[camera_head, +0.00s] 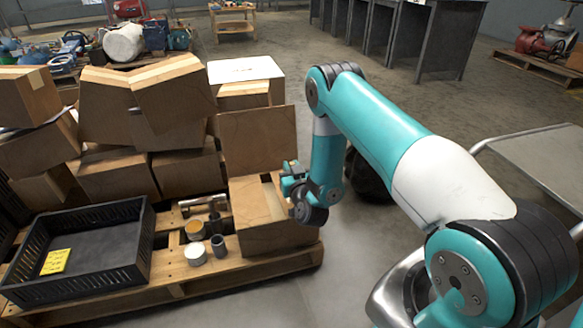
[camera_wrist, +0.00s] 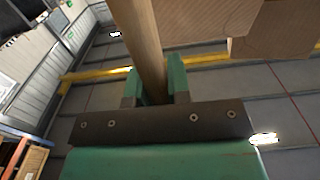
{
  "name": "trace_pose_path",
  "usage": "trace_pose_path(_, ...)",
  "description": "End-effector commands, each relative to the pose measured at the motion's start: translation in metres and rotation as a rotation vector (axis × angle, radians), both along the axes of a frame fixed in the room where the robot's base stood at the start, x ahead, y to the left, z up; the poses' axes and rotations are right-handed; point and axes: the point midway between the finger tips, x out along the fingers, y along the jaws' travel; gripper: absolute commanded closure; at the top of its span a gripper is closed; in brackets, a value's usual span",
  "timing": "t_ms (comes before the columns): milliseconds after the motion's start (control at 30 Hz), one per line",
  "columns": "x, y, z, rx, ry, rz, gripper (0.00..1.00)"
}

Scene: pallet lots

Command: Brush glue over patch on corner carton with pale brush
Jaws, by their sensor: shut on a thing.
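My gripper (camera_head: 287,178) is over the corner carton (camera_head: 275,238) at the front right of the pallet in the head view. A pale strip (camera_head: 273,202) lies on top of this carton; I cannot tell if it is the patch. In the wrist view my green fingers (camera_wrist: 155,88) are shut on a pale wooden brush handle (camera_wrist: 137,38). The bristle end is not visible. In the head view the brush is too small or hidden to make out, so I cannot tell if it touches the carton.
A jar with orange-brown contents (camera_head: 195,229), a white tub (camera_head: 195,253) and a grey cup (camera_head: 218,246) stand on the pallet (camera_head: 255,265) left of the carton. A black crate (camera_head: 140,262) with a yellow note is further left. Stacked cartons (camera_head: 180,105) rise behind.

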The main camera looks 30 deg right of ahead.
Motion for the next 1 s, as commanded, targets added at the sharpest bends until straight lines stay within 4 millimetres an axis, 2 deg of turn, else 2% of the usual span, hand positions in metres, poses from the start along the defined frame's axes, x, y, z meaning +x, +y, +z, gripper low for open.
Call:
trace_pose_path(800,0.001,0.000,0.071,-0.001,-0.003,-0.001,1.00)
trace_pose_path(1000,0.000,0.000,0.080,-0.001,-0.002,-0.001,1.00)
